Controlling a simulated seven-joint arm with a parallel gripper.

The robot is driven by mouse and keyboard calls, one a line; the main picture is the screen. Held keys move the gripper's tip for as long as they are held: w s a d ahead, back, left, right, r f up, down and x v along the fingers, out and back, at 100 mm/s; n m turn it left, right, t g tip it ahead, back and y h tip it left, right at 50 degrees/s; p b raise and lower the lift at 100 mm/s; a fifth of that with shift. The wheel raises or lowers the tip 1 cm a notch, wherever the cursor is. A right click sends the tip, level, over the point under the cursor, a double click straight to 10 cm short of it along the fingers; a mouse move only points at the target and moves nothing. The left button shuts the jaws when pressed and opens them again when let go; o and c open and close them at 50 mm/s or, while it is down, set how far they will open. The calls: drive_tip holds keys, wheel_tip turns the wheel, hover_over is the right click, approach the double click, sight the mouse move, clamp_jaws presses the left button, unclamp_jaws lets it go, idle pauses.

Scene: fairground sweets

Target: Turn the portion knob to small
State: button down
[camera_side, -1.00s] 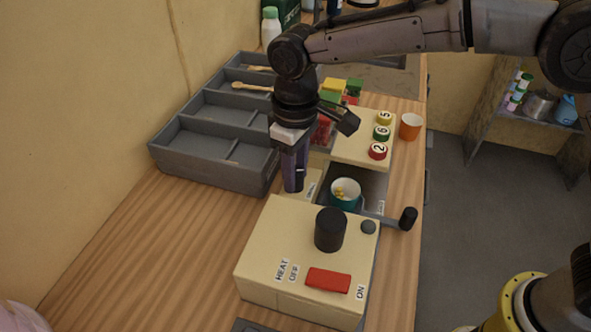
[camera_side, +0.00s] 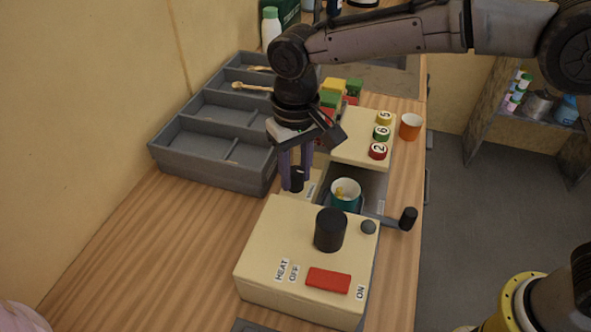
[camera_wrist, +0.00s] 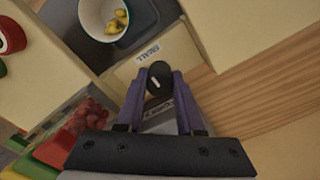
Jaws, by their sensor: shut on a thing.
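The portion knob (camera_wrist: 159,76) is small, round and black, with a short white mark on its top. It sits on a cream panel (camera_wrist: 182,55) between the two purple fingers of my gripper (camera_wrist: 158,82). My gripper is shut on the knob. A SMALL label (camera_wrist: 147,53) lies above the knob in the wrist view. Another label (camera_wrist: 158,110), partly hidden by the fingers, lies below it. In the side view my gripper (camera_side: 294,185) points down at the panel, with the dark knob (camera_side: 297,180) showing between the fingers.
A teal cup (camera_side: 344,198) with yellow pieces stands in the recess beside the panel. The cream heat box (camera_side: 265,236) with a black cylinder (camera_side: 330,230) and red switch (camera_side: 328,280) is close in front. A grey tray (camera_side: 213,177) lies left. A black-ended lever (camera_side: 408,218) sticks out right.

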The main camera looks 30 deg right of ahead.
sight(295, 171)
drive_tip(key=shift+r, duration=0.1)
drive_tip(key=c, duration=0.5)
unclamp_jaws()
wheel_tip(295, 171, up, 14)
drive_tip(key=shift+f, duration=0.15)
idle(0.4)
